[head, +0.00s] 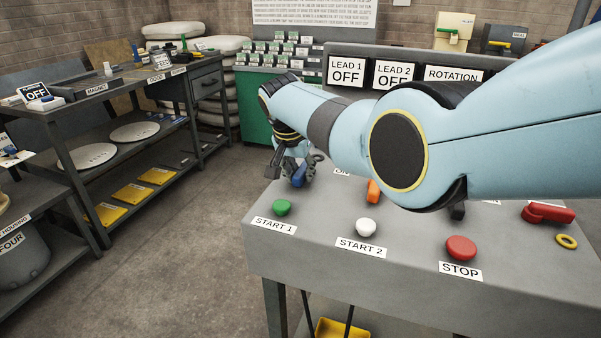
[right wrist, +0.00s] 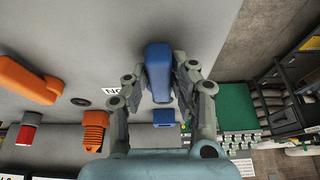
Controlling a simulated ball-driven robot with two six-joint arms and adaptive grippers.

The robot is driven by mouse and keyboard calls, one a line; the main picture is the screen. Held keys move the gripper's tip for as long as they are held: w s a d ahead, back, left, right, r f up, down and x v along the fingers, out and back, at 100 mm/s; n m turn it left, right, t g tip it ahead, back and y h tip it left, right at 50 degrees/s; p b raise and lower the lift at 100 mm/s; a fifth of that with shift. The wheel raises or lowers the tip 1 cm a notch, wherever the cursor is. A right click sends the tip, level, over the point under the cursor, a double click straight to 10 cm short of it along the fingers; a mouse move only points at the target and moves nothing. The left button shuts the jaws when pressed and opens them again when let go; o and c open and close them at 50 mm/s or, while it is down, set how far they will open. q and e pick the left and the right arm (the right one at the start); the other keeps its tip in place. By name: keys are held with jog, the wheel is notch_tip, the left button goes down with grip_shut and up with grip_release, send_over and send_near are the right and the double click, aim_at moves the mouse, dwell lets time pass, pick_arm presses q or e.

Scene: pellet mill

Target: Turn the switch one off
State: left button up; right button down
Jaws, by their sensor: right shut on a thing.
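A blue switch handle (head: 299,178) stands at the far left part of the grey control desk (head: 330,275). My right gripper (head: 291,170) is at it, with a finger on each side. In the right wrist view the blue handle (right wrist: 158,68) lies between the two fingers of my right gripper (right wrist: 162,85), which is shut on it. A label beside it is partly hidden by a finger, so its full text cannot be read. The displays LEAD 1 (head: 346,72) and LEAD 2 (head: 394,75) behind the desk both read OFF. My left gripper is not in view.
Green START 1 (head: 282,207), white START 2 (head: 365,227) and red STOP (head: 461,247) buttons sit along the desk's front. An orange handle (head: 374,190) and a red handle (head: 547,212) are further right. My right arm covers much of the desk. Floor left of it is clear.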

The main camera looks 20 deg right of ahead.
jog(key=c, duration=1.1)
grip_release()
jog(key=shift+a+r, duration=0.15)
jog(key=shift+r, duration=0.35)
jog(key=v, duration=1.1)
jog(key=shift+f, duration=0.1)
